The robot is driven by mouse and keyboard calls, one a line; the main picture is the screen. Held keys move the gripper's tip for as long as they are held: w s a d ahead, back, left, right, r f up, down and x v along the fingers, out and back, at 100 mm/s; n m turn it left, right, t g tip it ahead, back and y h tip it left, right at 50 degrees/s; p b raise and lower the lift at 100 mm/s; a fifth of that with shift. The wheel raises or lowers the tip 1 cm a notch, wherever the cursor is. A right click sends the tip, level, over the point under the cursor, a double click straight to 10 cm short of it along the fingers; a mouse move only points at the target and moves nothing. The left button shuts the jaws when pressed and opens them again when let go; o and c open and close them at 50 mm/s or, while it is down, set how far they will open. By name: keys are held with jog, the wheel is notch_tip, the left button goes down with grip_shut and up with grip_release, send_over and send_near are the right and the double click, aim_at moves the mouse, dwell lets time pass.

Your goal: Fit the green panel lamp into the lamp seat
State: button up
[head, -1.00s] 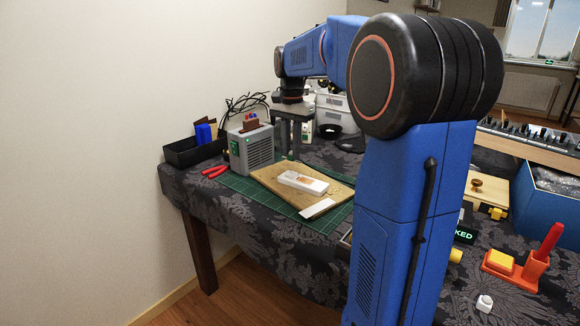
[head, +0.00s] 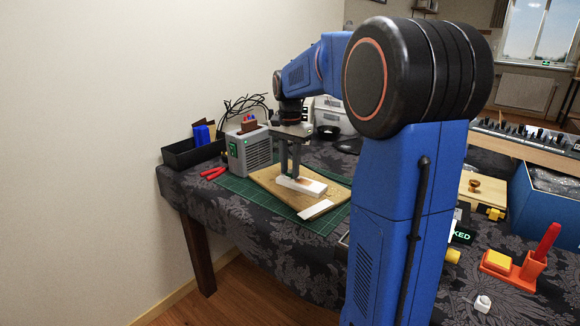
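My gripper (head: 290,172) points down, with its fingertips at the white block (head: 305,187) on the wooden board. Two grey fingers show, but they are small, and I cannot tell whether they are open or shut on something. The white block lies flat and has a brownish patch on top, partly hidden by the fingers. I cannot make out a green panel lamp or a lamp seat for certain. A small green part (head: 233,149) shows on the front of the grey vented box (head: 258,153).
The wooden board (head: 265,180) lies on a green cutting mat (head: 240,186), with a white strip (head: 316,210) near its front edge. Red pliers (head: 213,173) and a black tray (head: 180,158) are at left. An orange holder (head: 515,270) and blue bin (head: 550,200) are at right.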

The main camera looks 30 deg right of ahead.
aim_at(290, 170)
jog(key=shift+o, duration=0.6)
notch_tip(290, 170, up, 12)
jog(key=shift+r, duration=0.15)
jog(key=shift+s, duration=0.1)
dwell(0.5)
